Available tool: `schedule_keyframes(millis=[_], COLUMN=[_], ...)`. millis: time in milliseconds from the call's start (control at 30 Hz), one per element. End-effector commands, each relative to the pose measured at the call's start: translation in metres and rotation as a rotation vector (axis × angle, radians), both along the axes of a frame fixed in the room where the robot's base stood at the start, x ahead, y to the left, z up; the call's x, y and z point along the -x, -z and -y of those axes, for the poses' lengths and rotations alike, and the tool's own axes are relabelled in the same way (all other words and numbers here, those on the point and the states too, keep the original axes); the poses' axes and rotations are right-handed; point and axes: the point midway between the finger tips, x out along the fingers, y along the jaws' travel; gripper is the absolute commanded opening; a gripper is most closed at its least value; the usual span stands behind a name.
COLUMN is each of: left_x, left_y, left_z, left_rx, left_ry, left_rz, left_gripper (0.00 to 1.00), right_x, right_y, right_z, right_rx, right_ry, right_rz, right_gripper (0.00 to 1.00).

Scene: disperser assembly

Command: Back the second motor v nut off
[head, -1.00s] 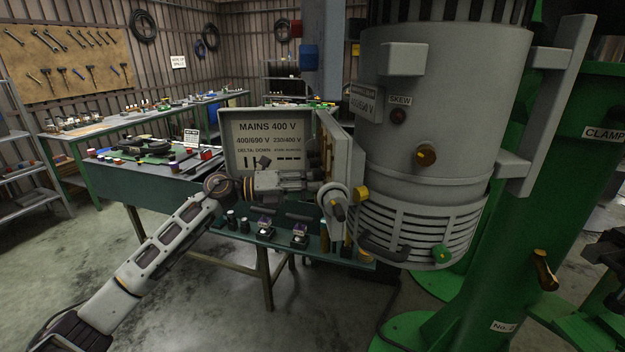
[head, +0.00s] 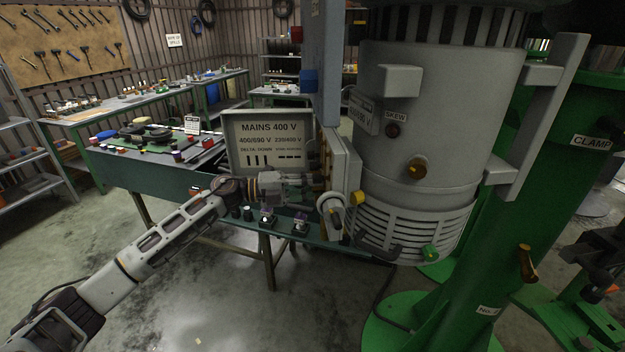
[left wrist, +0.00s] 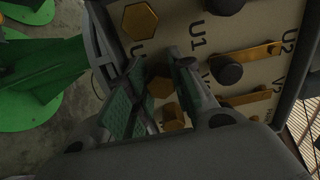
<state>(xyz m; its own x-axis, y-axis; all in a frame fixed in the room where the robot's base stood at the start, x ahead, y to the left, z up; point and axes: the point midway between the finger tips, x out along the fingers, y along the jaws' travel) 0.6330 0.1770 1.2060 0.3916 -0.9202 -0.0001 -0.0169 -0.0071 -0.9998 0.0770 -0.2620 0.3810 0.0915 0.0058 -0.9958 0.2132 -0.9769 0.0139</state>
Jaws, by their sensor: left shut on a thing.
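The big grey motor (head: 430,130) stands upright at the right of the head view. Its open terminal box (head: 341,165) is on its left side. My left gripper (head: 314,181) reaches into that box from the left. In the left wrist view, its green-padded fingers (left wrist: 161,88) are closed around a brass hex nut (left wrist: 161,87) on the pale terminal board (left wrist: 232,42). A second brass nut (left wrist: 173,116) shows just below, between the fingers. Another brass nut (left wrist: 140,19) is near U1, clear of the fingers. The label beside the gripped nut is hidden. My right gripper is out of view.
Black caps (left wrist: 227,69) and brass link bars (left wrist: 248,98) sit close right of the fingers. The box lid (head: 268,140) stands open behind the gripper. A green bench (head: 165,180) and a green clamp column (head: 475,240) flank the motor. Open floor lies in front.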

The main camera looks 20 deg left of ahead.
Motion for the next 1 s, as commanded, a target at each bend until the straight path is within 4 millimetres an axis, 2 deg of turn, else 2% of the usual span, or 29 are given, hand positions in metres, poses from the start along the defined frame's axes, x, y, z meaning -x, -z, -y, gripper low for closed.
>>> schedule_keyframes(millis=[100, 400, 1000], left_x=[-0.001, -0.001, -0.001], left_y=[-0.003, -0.002, 0.001], left_z=[-0.001, -0.001, -0.001], left_rx=[0.024, 0.078, 0.111], left_ry=[-0.003, -0.002, -0.002], left_rz=[-0.058, -0.185, -0.258], left_gripper=[0.0, 0.0, 0.0], right_x=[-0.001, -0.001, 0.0], right_y=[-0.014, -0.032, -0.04], right_z=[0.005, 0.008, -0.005], right_rx=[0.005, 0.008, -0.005], right_ry=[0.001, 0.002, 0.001], right_rz=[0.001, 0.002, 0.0], right_gripper=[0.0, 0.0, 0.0])
